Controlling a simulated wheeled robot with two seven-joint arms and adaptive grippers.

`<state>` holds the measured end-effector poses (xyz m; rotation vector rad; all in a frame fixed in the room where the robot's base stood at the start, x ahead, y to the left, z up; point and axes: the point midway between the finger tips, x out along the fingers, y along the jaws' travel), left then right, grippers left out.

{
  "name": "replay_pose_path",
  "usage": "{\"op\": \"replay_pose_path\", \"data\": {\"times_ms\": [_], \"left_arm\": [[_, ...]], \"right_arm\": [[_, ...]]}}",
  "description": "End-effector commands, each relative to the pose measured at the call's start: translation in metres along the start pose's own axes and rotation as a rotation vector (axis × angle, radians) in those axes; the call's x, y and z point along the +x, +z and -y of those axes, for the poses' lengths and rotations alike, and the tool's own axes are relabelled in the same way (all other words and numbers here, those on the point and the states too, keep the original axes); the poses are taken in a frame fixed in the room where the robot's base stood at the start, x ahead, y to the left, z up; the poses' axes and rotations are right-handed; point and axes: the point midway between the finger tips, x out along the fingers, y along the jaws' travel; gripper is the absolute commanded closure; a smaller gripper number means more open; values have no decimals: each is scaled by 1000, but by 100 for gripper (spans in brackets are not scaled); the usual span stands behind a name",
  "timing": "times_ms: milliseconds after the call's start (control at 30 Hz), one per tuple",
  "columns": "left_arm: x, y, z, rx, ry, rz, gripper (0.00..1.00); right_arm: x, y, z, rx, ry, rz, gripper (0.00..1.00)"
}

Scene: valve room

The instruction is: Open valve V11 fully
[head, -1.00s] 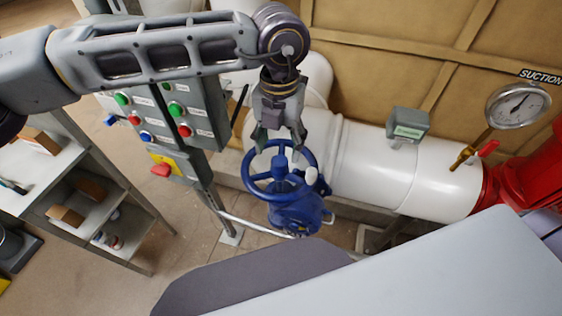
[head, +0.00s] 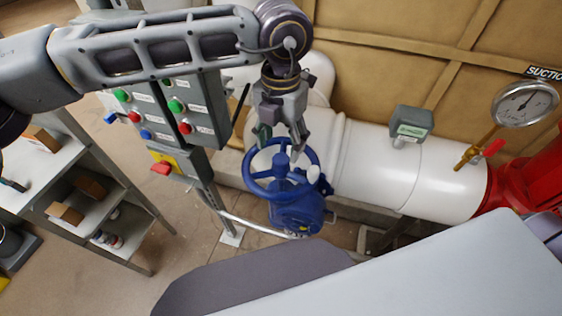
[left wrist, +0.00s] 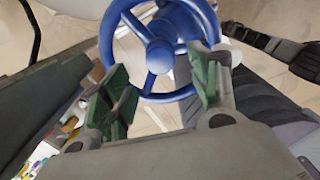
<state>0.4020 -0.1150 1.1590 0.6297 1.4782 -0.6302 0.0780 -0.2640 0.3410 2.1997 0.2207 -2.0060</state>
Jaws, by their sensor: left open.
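The valve is blue, with a round spoked handwheel (head: 281,187) on top of a blue body (head: 298,217), beside the white pipe in the head view. No V11 label can be read on it. My left gripper (head: 281,143) is open above the far rim of the handwheel. In the left wrist view, the green-padded fingers of my left gripper (left wrist: 163,95) stand apart on either side of the wheel's near rim, with the wheel (left wrist: 158,55) showing between and beyond them. Whether they touch the rim cannot be told. My right gripper is not in view.
A control panel (head: 163,110) with several buttons stands left of the valve. A shelf (head: 110,215) is at the far left. The white pipe (head: 375,165) carries a small grey-green box (head: 411,123) and a suction gauge (head: 524,103). A wall of tan panels stands behind.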

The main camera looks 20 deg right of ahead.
Motion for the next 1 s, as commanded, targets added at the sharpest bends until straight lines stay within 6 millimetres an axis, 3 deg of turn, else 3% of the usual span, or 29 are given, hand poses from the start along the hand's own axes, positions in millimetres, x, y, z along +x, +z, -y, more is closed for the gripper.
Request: {"op": "replay_pose_path", "data": {"times_ms": [800, 1000], "left_arm": [[1, 0, 0, 470, 0, 0, 39], [0, 0, 0, 508, 0, 0, 39]], "right_arm": [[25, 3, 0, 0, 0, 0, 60], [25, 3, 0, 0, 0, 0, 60]]}}
